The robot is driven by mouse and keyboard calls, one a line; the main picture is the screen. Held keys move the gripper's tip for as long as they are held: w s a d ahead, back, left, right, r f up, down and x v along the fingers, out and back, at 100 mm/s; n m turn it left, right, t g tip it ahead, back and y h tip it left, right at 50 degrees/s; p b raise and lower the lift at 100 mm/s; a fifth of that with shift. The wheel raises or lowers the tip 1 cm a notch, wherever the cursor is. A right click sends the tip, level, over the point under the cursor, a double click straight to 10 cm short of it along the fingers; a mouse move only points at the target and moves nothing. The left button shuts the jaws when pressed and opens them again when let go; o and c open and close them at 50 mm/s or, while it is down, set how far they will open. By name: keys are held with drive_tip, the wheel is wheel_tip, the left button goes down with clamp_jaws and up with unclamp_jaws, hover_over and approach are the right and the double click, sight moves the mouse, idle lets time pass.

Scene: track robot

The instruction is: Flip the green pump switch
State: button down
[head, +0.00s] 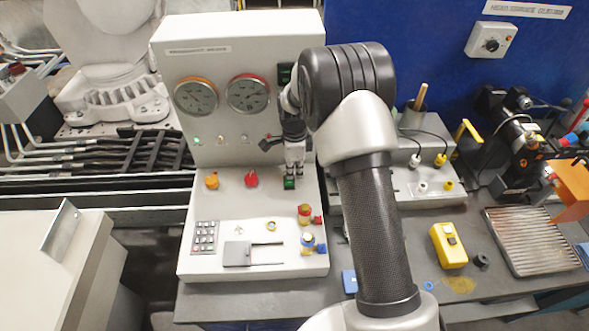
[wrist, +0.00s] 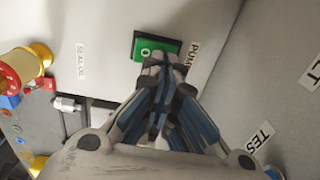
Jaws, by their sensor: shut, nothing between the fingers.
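The green pump switch (head: 289,182) is a small green rocker in a black frame on the sloped panel of the light grey console (head: 185,250). In the wrist view the green switch (wrist: 146,50) shows just beyond the fingertips, with a partly covered label reading "PUM" beside it. My gripper (head: 292,172) points down at the switch from above. Its fingers are shut with nothing between them, and the closed tips (wrist: 160,62) overlap the lower right part of the switch in the wrist view. I cannot tell whether the tips touch it.
Two round gauges (head: 222,95) sit on the console's upright face. An orange knob (head: 211,181), a red knob (head: 251,179), a keypad (head: 204,236) and red-yellow valves (head: 304,214) share the sloped panel. A yellow button box (head: 448,245) stands on the bench at right.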

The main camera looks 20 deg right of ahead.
wheel_tip(320, 180, up, 12)
idle(0.6)
idle(0.4)
drive_tip(key=s+r+n+t+b, duration=0.1)
drive_tip(key=s+r+n+t, duration=0.1)
drive_tip(key=s+r+n, duration=0.95)
drive_tip(key=s+a+r+n+t, duration=0.1)
drive_tip(key=s+n, duration=0.7)
drive_tip(key=s, duration=1.3)
drive_tip(key=shift+s+a+r+n+t+b, duration=0.15)
drive_tip(key=shift+s+a+n+t+b, duration=0.2)
drive_tip(key=shift+t, duration=0.45)
